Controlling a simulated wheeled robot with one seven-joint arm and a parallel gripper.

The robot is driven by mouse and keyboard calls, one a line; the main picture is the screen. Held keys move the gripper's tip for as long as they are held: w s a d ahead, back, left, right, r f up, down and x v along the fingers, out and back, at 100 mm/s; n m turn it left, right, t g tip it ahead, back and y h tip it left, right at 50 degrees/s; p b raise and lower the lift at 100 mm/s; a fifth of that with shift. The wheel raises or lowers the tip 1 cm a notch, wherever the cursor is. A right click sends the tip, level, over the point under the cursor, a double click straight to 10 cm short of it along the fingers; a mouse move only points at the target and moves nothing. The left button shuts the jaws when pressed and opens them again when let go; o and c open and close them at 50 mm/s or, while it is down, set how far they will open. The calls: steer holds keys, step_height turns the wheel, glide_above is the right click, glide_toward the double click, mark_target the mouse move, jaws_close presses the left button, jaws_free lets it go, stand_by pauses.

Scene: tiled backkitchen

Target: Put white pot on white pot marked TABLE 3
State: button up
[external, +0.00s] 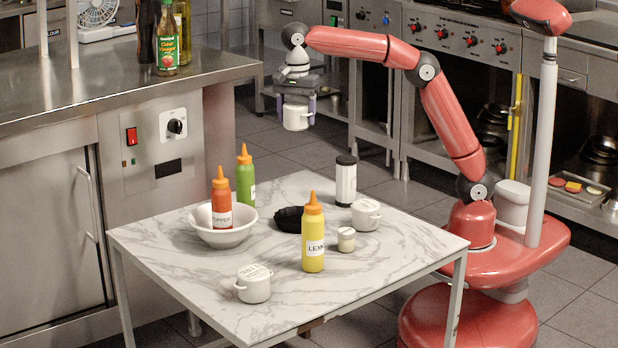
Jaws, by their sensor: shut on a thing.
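My gripper (297,101) is shut on a white pot (297,118) and holds it high in the air, beyond the back of the marble table. The held pot looks upright. A second white pot (253,287) with small handles stands at the table's front left; its lid bears dark lettering. A third white pot (366,216) stands at the table's right side, also with lettering on its lid. The lettering is too small to tell which one reads TABLE 3. My gripper is well above and away from both standing pots.
The table's front is mostly clear.

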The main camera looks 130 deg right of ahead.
steer(key=a+r+n+b, duration=0.2)
steer(key=a+r, duration=0.1)
steer(key=a, duration=0.9)
steer(key=n+b, duration=0.1)
steer(key=b, duration=0.7)
glide_above(366, 204)
step_height(366, 204, down, 12)
steer(key=shift+s+r, duration=0.1)
steer(key=shift+s, duration=0.05)
steer(key=shift+f+b, duration=0.4)
steer(key=shift+f, duration=2.15)
steer(key=shift+f, duration=0.15)
steer(key=o, duration=1.2)
